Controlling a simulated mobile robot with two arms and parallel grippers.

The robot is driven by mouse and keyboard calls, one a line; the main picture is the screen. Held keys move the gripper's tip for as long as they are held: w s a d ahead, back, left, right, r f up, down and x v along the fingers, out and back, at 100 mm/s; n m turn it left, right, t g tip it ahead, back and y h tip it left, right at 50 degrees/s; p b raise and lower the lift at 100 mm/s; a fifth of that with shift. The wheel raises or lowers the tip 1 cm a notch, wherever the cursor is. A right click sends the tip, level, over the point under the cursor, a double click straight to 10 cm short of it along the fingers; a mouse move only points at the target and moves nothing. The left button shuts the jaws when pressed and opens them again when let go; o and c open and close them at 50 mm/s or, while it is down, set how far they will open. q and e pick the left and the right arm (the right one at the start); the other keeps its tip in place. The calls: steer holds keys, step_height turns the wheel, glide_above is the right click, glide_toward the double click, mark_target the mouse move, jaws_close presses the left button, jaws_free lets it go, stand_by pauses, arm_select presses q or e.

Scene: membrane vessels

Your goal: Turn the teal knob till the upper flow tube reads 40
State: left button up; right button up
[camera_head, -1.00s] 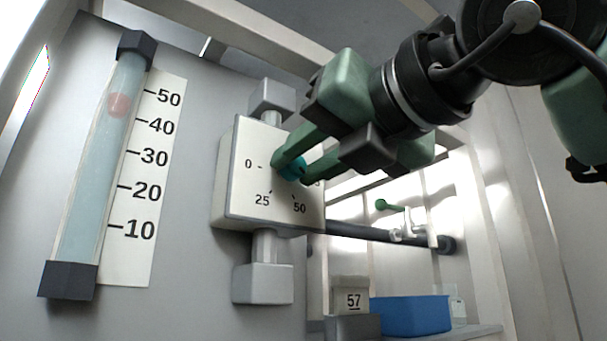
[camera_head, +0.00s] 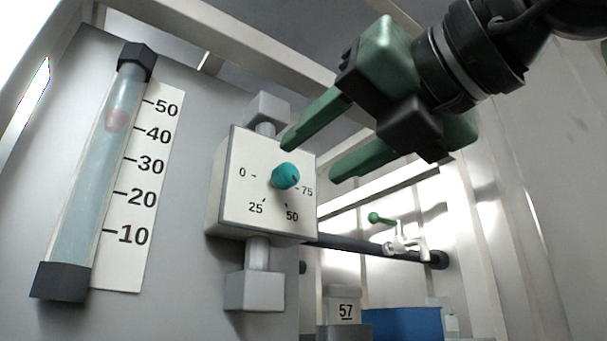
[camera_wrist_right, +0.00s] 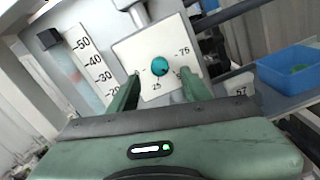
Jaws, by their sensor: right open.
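The teal knob (camera_head: 286,176) sits on a white dial plate (camera_head: 240,205) marked 0, 25, 50 and 75. It also shows in the right wrist view (camera_wrist_right: 160,65), between the two fingers in the picture. My right gripper (camera_head: 311,163) is open and empty, in front of the plate and clear of the knob, its fingers pointing at it. One flow tube (camera_head: 85,205) stands tilted at the left with a scale from 10 to 50. Its reddish float (camera_head: 117,119) is level with the 40 mark or slightly above it. My left gripper is not in view.
Below are a box marked 57 (camera_head: 345,310) and a blue bin (camera_head: 403,324). Grey blocks sit above and below the dial box.

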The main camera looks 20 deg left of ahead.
steer(key=v, duration=0.2)
steer(key=shift+s+d, duration=0.25)
stand_by(0.4)
